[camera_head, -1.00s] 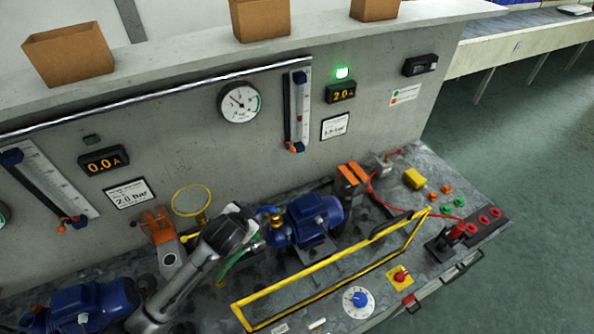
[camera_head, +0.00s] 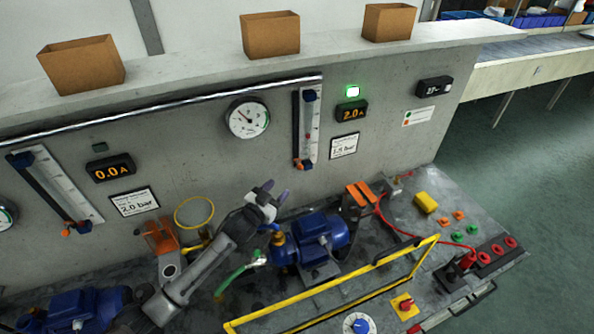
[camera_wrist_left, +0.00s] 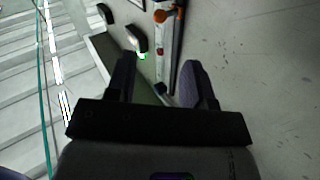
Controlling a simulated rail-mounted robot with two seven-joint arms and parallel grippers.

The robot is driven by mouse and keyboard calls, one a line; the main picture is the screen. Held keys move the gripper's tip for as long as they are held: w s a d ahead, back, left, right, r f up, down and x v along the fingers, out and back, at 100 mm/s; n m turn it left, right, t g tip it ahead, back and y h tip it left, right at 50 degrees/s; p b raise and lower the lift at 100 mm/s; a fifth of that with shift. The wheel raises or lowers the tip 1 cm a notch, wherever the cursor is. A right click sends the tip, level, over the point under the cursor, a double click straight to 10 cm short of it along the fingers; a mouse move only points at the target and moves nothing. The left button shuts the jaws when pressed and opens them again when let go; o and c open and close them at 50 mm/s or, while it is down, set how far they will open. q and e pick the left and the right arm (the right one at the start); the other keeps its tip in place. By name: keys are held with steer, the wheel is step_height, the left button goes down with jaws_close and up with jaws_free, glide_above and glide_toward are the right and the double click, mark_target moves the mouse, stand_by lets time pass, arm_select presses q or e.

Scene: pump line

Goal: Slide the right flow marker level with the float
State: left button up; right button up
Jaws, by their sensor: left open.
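The right flow meter (camera_head: 306,128) is a narrow upright gauge on the concrete wall, with a pale scale, dark side rail, blue top fitting and orange parts at its foot. A small red spot (camera_head: 308,135) shows partway up it; I cannot tell whether this is the float or the marker. In the left wrist view the flow meter (camera_wrist_left: 168,40) lies beyond the fingers, with a red piece (camera_wrist_left: 160,51) on it. My left gripper (camera_head: 268,193) is open and empty, below and left of the flow meter, apart from it. My right gripper is out of view.
A round pressure gauge (camera_head: 248,117) is left of the flow meter; a lit display (camera_head: 351,112) is to its right. Below stand a blue pump (camera_head: 312,238), an orange block (camera_head: 361,193) and a yellow frame (camera_head: 335,290).

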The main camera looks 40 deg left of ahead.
mark_target(299, 165)
arm_select(q)
steer(key=w, duration=1.1)
steer(key=shift+a, duration=0.45)
jaws_close()
